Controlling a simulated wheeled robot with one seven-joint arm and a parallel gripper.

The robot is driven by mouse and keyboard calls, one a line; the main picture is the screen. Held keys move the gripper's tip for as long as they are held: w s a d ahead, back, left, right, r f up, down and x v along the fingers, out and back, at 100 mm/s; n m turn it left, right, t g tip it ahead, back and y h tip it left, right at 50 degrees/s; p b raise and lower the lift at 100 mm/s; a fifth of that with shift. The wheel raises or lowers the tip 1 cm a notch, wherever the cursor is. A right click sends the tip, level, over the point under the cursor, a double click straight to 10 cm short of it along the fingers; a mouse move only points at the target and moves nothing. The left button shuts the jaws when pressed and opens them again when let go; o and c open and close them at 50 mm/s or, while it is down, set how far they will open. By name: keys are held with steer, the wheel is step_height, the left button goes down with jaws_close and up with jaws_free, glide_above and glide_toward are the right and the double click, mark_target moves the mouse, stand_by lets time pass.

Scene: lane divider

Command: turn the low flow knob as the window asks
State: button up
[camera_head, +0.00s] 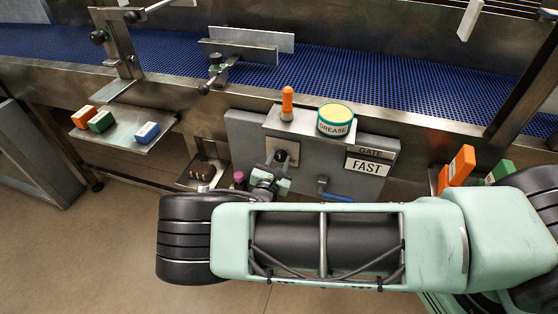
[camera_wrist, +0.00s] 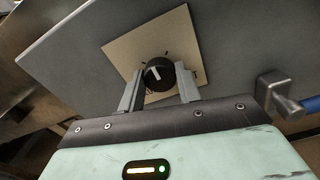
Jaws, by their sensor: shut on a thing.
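The low knob (camera_wrist: 158,73) is black and round with a white pointer line, on a beige square plate (camera_wrist: 122,48) fixed to the grey panel. In the wrist view the pointer tilts slightly left of up; the plate's markings are too small to read. My gripper (camera_wrist: 158,80) has one finger on each side of the knob and is shut on it. In the head view the plate (camera_head: 294,149) shows just beyond my gripper (camera_head: 279,160). The window (camera_head: 369,162) on the panel reads "GATE" above "FAST".
A blue-handled lever (camera_head: 337,197) is right of the knob; it also shows in the wrist view (camera_wrist: 285,97). An orange bottle (camera_head: 287,104) and a grease tin (camera_head: 335,120) stand on the ledge above. A blue conveyor belt (camera_head: 350,75) runs behind. Small boxes lie on a left shelf (camera_head: 130,124).

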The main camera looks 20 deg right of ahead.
steer(key=shift+n, duration=0.3)
steer(key=n, duration=0.3)
steer(key=shift+b, duration=0.35)
steer(key=n, duration=0.4)
steer(key=shift+f, duration=0.1)
steer(key=n+b, duration=0.1)
steer(key=n, duration=0.3)
steer(key=shift+n, duration=2.2)
steer(key=o, duration=1)
